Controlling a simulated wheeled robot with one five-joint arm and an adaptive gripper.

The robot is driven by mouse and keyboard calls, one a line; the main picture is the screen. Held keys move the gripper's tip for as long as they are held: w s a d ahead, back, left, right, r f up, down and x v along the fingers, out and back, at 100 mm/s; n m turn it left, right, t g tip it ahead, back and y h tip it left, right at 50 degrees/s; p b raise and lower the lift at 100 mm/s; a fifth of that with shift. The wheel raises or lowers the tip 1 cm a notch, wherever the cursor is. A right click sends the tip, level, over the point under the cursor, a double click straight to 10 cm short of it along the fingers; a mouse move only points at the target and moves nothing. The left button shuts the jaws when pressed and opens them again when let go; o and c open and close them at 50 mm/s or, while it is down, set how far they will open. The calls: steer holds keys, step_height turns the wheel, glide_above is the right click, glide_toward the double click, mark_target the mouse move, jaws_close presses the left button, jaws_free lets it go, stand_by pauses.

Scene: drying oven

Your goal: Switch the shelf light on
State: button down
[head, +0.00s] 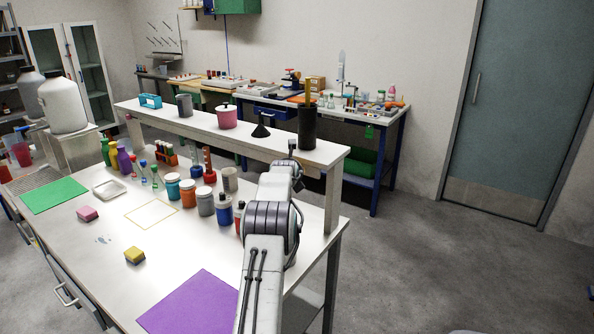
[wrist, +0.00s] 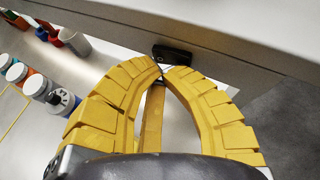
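The shelf (head: 240,128) is a long white raised board over the back of the workbench. In the wrist view its front edge (wrist: 225,45) runs across the top. A small black box (wrist: 173,54), which looks like the light switch, sits at the lower side of this edge. In the head view my arm hides the gripper and the box. I cannot make out the lamp or whether it is lit.
Several lidded jars (head: 188,193) and a grey cup (head: 229,178) stand on the bench left of my arm. A black cylinder (head: 307,128), a black cone (head: 261,130) and a pink pot (head: 227,117) stand on the shelf. A purple sheet (head: 190,305) lies at the front.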

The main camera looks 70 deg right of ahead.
steer(key=shift+w+a+f+b, duration=0.15)
steer(key=shift+a+b, duration=0.2)
steer(key=shift+b, duration=0.45)
steer(key=shift+a+b, duration=0.3)
steer(key=shift+b, duration=0.2)
